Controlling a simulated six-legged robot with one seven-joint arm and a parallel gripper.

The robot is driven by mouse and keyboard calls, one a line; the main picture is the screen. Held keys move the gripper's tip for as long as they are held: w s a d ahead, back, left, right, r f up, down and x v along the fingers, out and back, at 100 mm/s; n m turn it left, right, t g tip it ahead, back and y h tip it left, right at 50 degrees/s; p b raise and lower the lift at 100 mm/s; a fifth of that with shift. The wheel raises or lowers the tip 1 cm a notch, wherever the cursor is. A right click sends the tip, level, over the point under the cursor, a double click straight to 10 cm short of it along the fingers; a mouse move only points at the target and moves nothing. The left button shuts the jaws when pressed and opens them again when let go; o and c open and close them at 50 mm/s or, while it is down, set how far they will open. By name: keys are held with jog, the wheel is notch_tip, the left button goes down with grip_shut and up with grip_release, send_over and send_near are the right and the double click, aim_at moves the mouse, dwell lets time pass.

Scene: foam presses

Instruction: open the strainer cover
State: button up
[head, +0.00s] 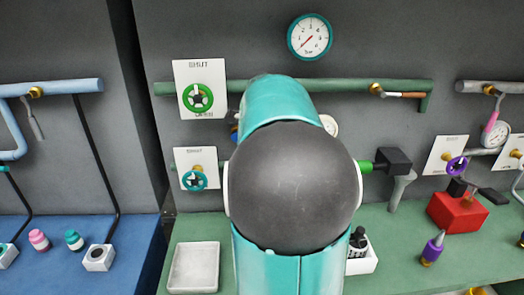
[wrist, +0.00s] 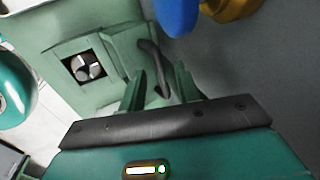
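In the wrist view, a square dark opening (wrist: 85,67) with a silvery bladed piece inside sits in a green surface. Beside it on the right is a raised green plate, which looks like the strainer cover (wrist: 118,62), with a dark curved handle (wrist: 150,58) at its right side. My gripper (wrist: 159,80) points toward this handle with its two green fingers apart. The handle's lower end shows between the fingers; I cannot tell whether they touch it. In the head view my arm hides the gripper, the cover and the opening.
In the wrist view, a blue part (wrist: 178,14) and a brass fitting (wrist: 232,8) are close above the fingers. In the head view, a white tray (head: 194,268) lies on the green bench at left, and a red box (head: 457,213) stands at right. Green valve wheels (head: 198,98) are on the wall.

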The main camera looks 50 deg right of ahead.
grip_shut()
jog(key=s+a+t+h, duration=0.1)
jog(key=s+a, duration=0.3)
jog(key=a, duration=0.1)
jog(key=shift+s+r+t+h, duration=0.15)
jog(key=shift+r+t+h, duration=0.15)
jog(key=shift+r+h, duration=0.15)
